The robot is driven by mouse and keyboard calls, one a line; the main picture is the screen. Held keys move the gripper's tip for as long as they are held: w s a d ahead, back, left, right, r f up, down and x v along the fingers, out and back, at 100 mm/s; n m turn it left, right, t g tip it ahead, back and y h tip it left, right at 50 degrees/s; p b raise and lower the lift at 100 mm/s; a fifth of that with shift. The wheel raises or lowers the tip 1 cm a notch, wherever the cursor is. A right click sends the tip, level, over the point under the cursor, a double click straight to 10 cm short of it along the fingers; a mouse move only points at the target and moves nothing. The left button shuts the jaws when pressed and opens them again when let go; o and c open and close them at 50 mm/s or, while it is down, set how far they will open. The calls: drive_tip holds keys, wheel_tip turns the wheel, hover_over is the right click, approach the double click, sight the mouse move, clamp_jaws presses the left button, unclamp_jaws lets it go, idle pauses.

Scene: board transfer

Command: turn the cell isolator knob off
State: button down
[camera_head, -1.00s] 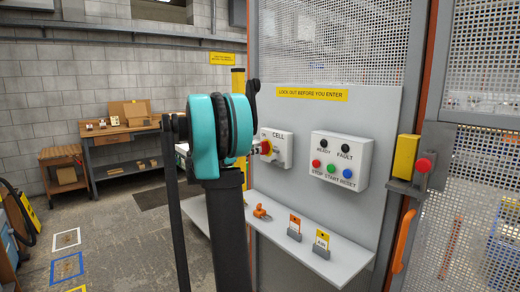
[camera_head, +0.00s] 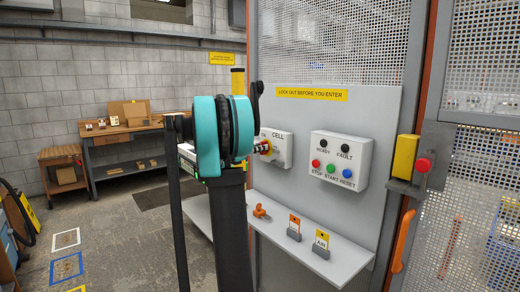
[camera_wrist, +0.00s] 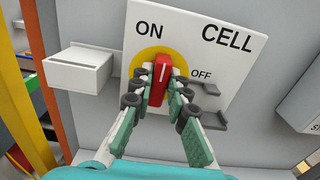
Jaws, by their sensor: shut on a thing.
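The cell isolator is a light grey box (camera_head: 284,151) marked CELL, mounted on the grey panel. In the wrist view its red knob (camera_wrist: 158,86) stands on a yellow disc (camera_wrist: 140,58). The knob's long handle is roughly upright, its upper end toward the ON mark (camera_wrist: 149,30); the OFF mark (camera_wrist: 201,75) is to its right. My gripper (camera_wrist: 160,78) is shut on the knob, one finger on each side. In the head view my gripper (camera_head: 263,148) reaches the box from the left, and my arm and gripper hide much of the knob.
A grey bracket (camera_wrist: 208,123) sticks out at the box's lower right. A button box (camera_head: 340,160) is to the right. Below, a shelf (camera_head: 318,262) holds an orange padlock-like item (camera_head: 260,211) and two tags (camera_head: 295,225). A yellow switch (camera_head: 405,157) is by the door.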

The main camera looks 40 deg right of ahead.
idle(0.4)
drive_tip(key=shift+s+f+m, duration=0.1)
drive_tip(key=shift+m, duration=2.85)
drive_tip(key=shift+s+f+m, duration=0.1)
drive_tip(key=shift+f+m, duration=0.05)
drive_tip(key=shift+m, duration=2.85)
drive_tip(key=shift+s+f+m, duration=0.1)
drive_tip(key=shift+m, duration=2.85)
drive_tip(key=c, duration=1.5)
unclamp_jaws()
drive_tip(key=shift+a, duration=0.1)
